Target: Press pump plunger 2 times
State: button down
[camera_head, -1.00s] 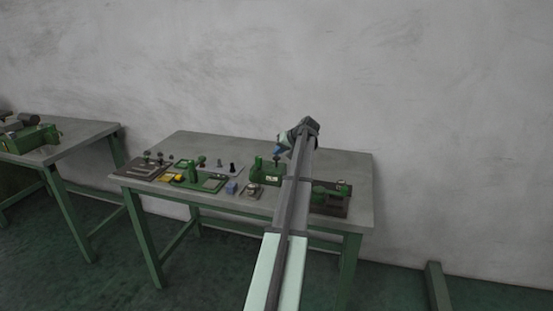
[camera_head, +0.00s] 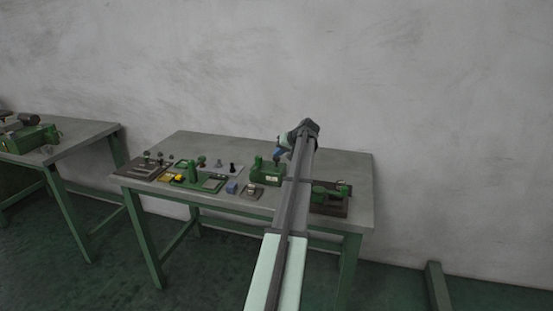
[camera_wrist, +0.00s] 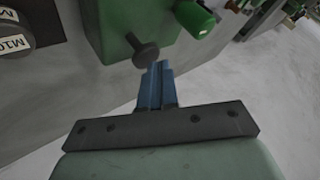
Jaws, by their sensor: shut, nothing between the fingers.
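The pump is most likely the green block (camera_head: 266,174) near the middle of the table; its dark plunger shows in the wrist view as a round knob on a short stem (camera_wrist: 146,53) against the green body (camera_wrist: 115,30). My gripper (camera_head: 278,153) is right over the plunger in the head view. In the wrist view its blue fingers (camera_wrist: 157,72) are together with nothing between them, and their tips are at the edge of the knob. Whether they touch it I cannot tell. In the head view my fingers partly hide the plunger.
A green device on a dark base (camera_head: 331,200) stands to the right, partly behind my arm. A blue block (camera_head: 232,187), a yellow piece (camera_head: 180,178) and several green fixtures lie to the left. The table's back right (camera_head: 350,168) is clear.

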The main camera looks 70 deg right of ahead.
aim_at(279, 158)
jog(key=shift+f, duration=0.6)
dwell(0.6)
jog(key=shift+r, duration=1.35)
jog(key=shift+r, duration=0.1)
jog(key=shift+r, duration=2.4)
dwell(0.6)
notch_tip(279, 158, up, 4)
jog(key=shift+f, duration=0.1)
jog(key=shift+f, duration=0.15)
dwell(0.4)
